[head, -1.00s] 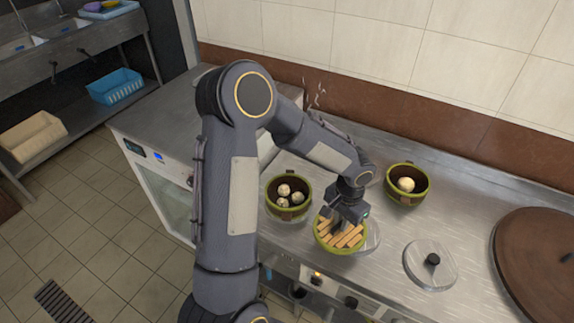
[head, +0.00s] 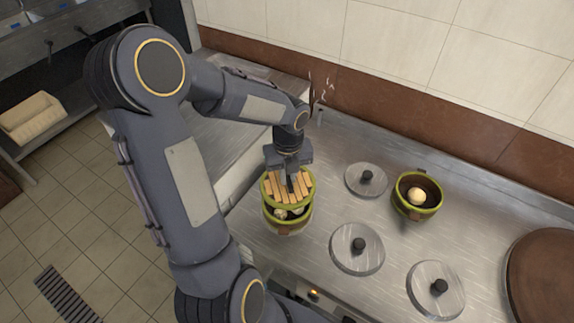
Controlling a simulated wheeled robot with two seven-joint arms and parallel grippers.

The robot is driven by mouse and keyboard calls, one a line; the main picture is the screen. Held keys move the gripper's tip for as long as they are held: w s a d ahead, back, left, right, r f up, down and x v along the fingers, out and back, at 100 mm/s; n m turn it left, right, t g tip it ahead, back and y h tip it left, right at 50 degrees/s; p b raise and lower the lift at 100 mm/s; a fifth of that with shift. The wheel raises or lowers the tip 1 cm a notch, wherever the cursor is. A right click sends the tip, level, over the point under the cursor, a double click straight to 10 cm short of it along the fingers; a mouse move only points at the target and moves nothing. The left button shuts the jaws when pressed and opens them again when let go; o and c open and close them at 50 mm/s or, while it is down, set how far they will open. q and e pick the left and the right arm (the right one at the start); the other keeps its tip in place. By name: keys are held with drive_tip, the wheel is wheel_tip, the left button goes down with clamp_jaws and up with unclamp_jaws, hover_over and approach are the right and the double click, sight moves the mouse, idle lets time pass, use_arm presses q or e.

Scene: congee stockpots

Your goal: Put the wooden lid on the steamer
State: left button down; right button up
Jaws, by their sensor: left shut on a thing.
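The wooden lid (head: 272,190), with pale slats and a green rim, is in my left gripper (head: 289,185), which is shut on it from above. The lid is over the green-rimmed steamer (head: 290,228) on the steel counter. Some of the buns (head: 281,213) inside show in a gap below the lid's near edge. The lid covers the far part of the steamer's opening in this view. I cannot tell whether the lid's far side touches the steamer. My right gripper is not in view.
A second green steamer (head: 404,207) with one bun (head: 416,196) stands to the right. Round metal lids with black knobs lie between and in front (head: 350,260). A large brown round lid (head: 545,275) is at the far right. A tiled wall is behind.

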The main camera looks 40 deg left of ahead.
sight(287, 188)
use_arm(q)
drive_tip(key=shift+a+f, duration=0.1)
drive_tip(key=shift+f, duration=0.1)
wheel_tip(287, 188, down, 5)
drive_tip(key=b, duration=0.5)
drive_tip(key=shift+f+b, duration=0.15)
drive_tip(key=shift+b, duration=0.15)
drive_tip(key=shift+p, duration=0.5)
idle(0.7)
drive_tip(key=shift+f+b, duration=0.45)
drive_tip(key=shift+f, duration=0.1)
idle(0.3)
drive_tip(key=c, duration=1.9)
unclamp_jaws()
drive_tip(key=shift+o, duration=0.8)
